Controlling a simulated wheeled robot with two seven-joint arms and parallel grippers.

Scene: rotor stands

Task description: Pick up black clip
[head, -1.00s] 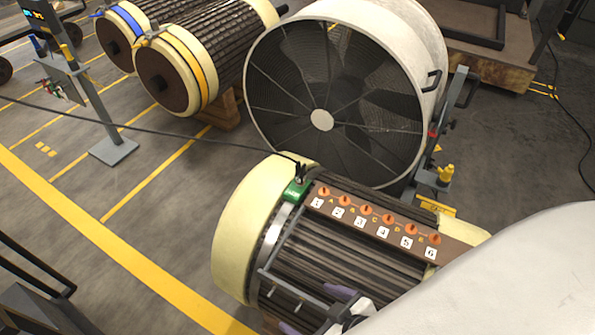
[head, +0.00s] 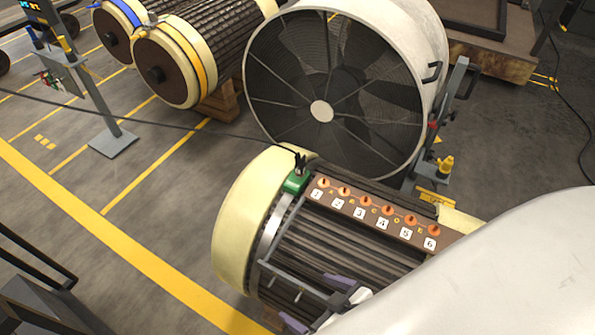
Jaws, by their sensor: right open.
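The black clip (head: 301,162) is small and upright, with a black cable running off to the left. It sits at the green block (head: 295,184) on the near rotor (head: 237,222), at the left end of the numbered board. Whether it grips the block is too small to tell. My right gripper (head: 315,302) is at the bottom, low over the rotor's dark bars. Its two purple-tipped fingers are apart with nothing seen between them, and it is well below the clip in the picture. My white arm hides the rotor's lower right. My left gripper is out of view.
A brown board (head: 372,216) with orange knobs and number tags lies along the rotor. A grey metal bracket (head: 292,287) is close to my right gripper. A large fan (head: 320,110) stands just behind the rotor. The floor at left is open, with yellow lines.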

